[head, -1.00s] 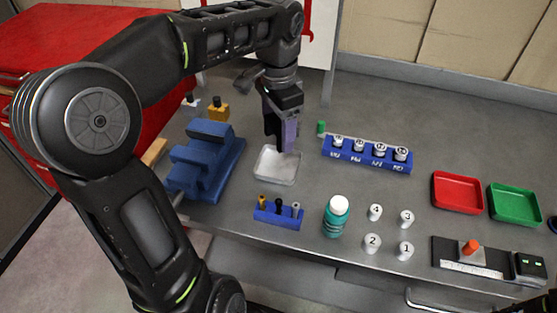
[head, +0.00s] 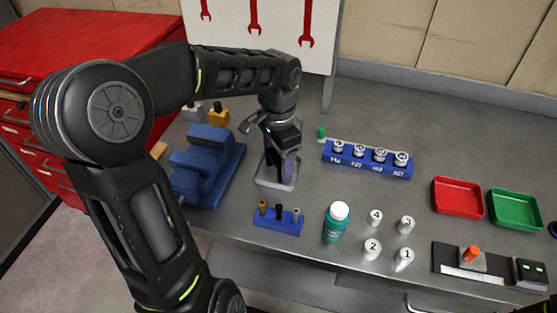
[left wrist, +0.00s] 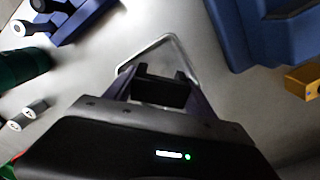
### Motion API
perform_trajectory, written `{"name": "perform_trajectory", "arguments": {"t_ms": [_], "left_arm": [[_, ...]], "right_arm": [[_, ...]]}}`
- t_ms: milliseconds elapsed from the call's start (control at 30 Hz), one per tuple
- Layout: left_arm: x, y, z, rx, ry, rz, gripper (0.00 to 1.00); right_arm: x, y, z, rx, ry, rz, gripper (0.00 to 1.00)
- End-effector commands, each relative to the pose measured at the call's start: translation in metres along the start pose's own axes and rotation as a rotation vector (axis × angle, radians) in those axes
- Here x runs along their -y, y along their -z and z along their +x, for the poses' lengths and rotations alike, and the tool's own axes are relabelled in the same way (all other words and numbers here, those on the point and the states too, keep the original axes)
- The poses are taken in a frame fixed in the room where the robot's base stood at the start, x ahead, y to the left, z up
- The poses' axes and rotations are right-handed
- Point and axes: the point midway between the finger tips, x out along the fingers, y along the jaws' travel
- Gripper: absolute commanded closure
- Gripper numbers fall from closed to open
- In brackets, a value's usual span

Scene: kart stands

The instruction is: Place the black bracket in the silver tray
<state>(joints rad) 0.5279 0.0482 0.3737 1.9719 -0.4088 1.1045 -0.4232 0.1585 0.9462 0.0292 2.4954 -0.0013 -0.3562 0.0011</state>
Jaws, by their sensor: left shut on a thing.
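My left gripper (head: 284,176) points down over the silver tray (head: 262,177), its fingertips low, inside the tray's outline. In the left wrist view the gripper (left wrist: 160,88) is shut on the black bracket (left wrist: 158,93), a dark blocky piece between the two fingers. The tray's rim (left wrist: 152,45) shows behind the bracket there. In the head view the fingers mostly hide the bracket. I cannot tell whether the bracket touches the tray floor. My right gripper is not in view.
A blue stepped block (head: 205,165) stands close left of the tray. A blue holder with several small pegs (head: 278,226) is in front. A blue rack with several vials (head: 366,168) stands to the right. A teal bottle (head: 335,226) and white numbered cylinders (head: 372,249) stand front right.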

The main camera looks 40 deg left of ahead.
Motion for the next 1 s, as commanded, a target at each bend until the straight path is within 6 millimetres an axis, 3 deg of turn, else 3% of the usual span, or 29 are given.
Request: {"name": "perform_trajectory", "arguments": {"t_ms": [333,367,467,767,1000], "left_arm": [[0.000,0.001,0.003,-0.002,0.001,0.000,1.00],[0.000,0.000,0.004,-0.001,0.001,0.000,0.36],[0.000,0.000,0.003,-0.001,0.000,0.000,0.28],[0.000,0.000,0.001,-0.001,0.001,-0.001,0.27],[0.001,0.001,-0.022,-0.003,0.002,-0.002,0.27]], "right_arm": [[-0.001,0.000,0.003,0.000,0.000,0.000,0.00],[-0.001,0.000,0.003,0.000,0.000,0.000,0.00],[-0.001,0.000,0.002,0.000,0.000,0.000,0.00],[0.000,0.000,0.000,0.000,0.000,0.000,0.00],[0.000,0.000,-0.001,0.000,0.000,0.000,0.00]]}}
